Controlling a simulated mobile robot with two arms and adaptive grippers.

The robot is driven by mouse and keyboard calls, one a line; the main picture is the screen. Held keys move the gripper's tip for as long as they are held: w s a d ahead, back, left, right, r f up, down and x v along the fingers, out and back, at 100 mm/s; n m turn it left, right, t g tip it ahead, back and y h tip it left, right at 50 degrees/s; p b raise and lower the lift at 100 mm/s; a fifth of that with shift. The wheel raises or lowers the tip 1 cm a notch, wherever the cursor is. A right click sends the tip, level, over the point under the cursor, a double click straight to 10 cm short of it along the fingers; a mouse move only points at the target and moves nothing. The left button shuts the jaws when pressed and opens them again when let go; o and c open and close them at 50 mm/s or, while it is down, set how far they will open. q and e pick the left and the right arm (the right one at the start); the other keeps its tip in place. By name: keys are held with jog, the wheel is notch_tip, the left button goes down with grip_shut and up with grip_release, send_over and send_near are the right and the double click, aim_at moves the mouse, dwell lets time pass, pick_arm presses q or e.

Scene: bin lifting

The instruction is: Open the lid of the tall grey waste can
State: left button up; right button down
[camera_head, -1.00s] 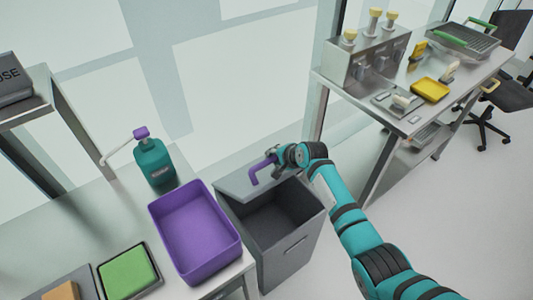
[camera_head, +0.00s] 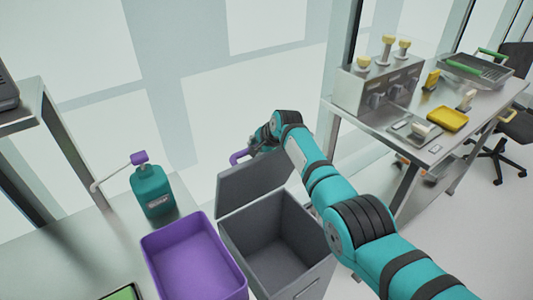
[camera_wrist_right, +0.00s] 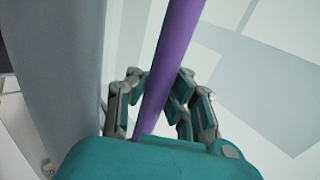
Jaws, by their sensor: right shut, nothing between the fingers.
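The tall grey waste can (camera_head: 305,285) stands on the floor with its inside open to view. Its grey lid (camera_head: 250,180) is hinged up at the back edge and stands raised. My right arm reaches over the can to the lid. My right gripper (camera_head: 264,146) is behind the top of the lid, beside a purple bar (camera_head: 239,156). In the right wrist view, the purple bar (camera_wrist_right: 172,55) runs past the fingers of the gripper (camera_wrist_right: 160,78). The fingers are shut with nothing gripped. The lid's grey panel (camera_wrist_right: 65,70) fills the left side there. My left gripper is out of view.
The floor between is clear.

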jog(key=shift+w+a+r+t, duration=0.15)
jog(key=shift+w+a+r, duration=0.15)
jog(key=shift+r, duration=0.25)
jog(key=shift+w+a+r+t, duration=0.2)
jog(key=shift+w+r, duration=0.1)
jog(key=shift+r, duration=0.2)
jog(key=c, duration=1.7)
grip_release()
jog(key=shift+w+a+f, duration=0.15)
jog(key=shift+w+f, duration=0.1)
jog(key=o, duration=0.5)
jog(key=shift+s, duration=0.1)
jog(key=shift+o, duration=0.2)
jog(key=shift+s, duration=0.25)
jog(key=shift+f, duration=0.1)
jog(key=shift+d, duration=0.25)
jog(key=v, duration=1.2)
jog(key=shift+w+a, duration=0.1)
jog(key=shift+w, duration=0.15)
jog(key=shift+s+r, duration=0.1)
jog(key=shift+r, duration=0.1)
